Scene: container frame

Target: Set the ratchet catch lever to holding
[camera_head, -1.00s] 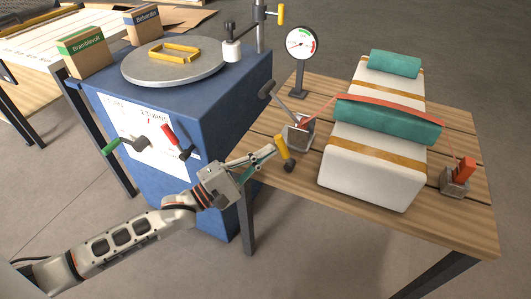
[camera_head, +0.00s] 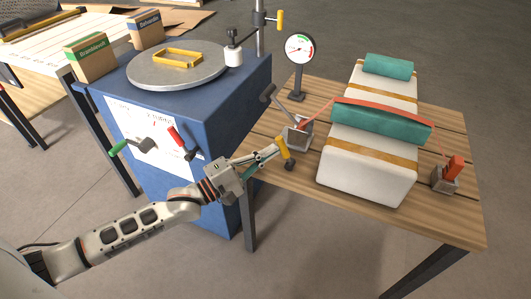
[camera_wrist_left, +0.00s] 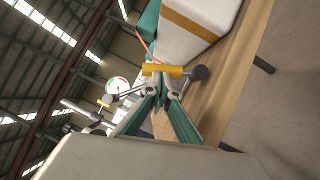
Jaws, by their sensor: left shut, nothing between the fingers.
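A yellow-handled lever (camera_head: 284,148) with a dark round foot stands at the table's front left edge, beside the grey ratchet block (camera_head: 297,138). I take it for the catch lever; I see no label showing its setting. The ratchet has a long handle with a dark grip (camera_head: 267,93), and an orange-red strap (camera_head: 385,108) runs from it. My left gripper (camera_head: 276,151) is shut and empty, its tips close to the yellow handle. In the left wrist view the yellow handle (camera_wrist_left: 160,71) lies across just beyond the fingertips (camera_wrist_left: 161,92); I cannot tell whether they touch.
A white padded load (camera_head: 370,178) with a teal roll (camera_head: 378,122) lies on the wooden table (camera_head: 440,225). A gauge (camera_head: 300,48) stands behind the ratchet. A red-topped anchor (camera_head: 448,175) is at the right. A blue cabinet (camera_head: 225,130) with cranks stands left.

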